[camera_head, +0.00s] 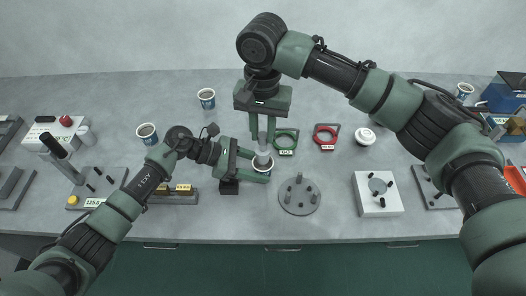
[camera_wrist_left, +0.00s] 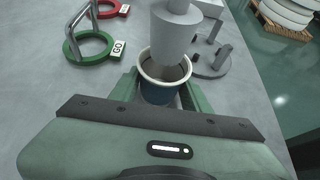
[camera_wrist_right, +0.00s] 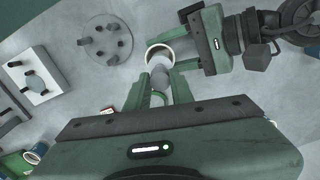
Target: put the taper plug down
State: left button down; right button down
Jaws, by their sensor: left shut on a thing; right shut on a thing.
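The taper plug (camera_head: 263,158) is a grey tapered piece, upright, with its narrow end down. My right gripper (camera_head: 262,134) is shut on its upper part; the plug also shows in the right wrist view (camera_wrist_right: 160,76). My left gripper (camera_head: 258,166) is shut on a blue-and-white paper cup (camera_wrist_left: 164,84), one finger on each side. The plug (camera_wrist_left: 175,38) is over the cup's open mouth in the left wrist view. I cannot tell whether its tip is inside the rim. The cup's rim (camera_wrist_right: 159,48) shows in the right wrist view.
A green GO ring (camera_head: 285,148) and a red ring (camera_head: 326,146) lie behind and right. A round grey plate with pegs (camera_head: 299,207) and a white block (camera_head: 379,205) stand to the right. Cups (camera_head: 206,98) (camera_head: 147,133) stand at left. The back table strip is mostly clear.

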aim_at(263, 149)
jog(key=shift+f, duration=3.1)
jog(key=shift+f, duration=0.1)
jog(key=c, duration=1.2)
grip_release()
jog(key=shift+c, duration=0.2)
notch_tip(263, 149, up, 12)
jog(key=shift+r, duration=0.1)
pick_arm(q)
jog(key=c, duration=0.6)
grip_release()
jog(key=shift+a, duration=0.1)
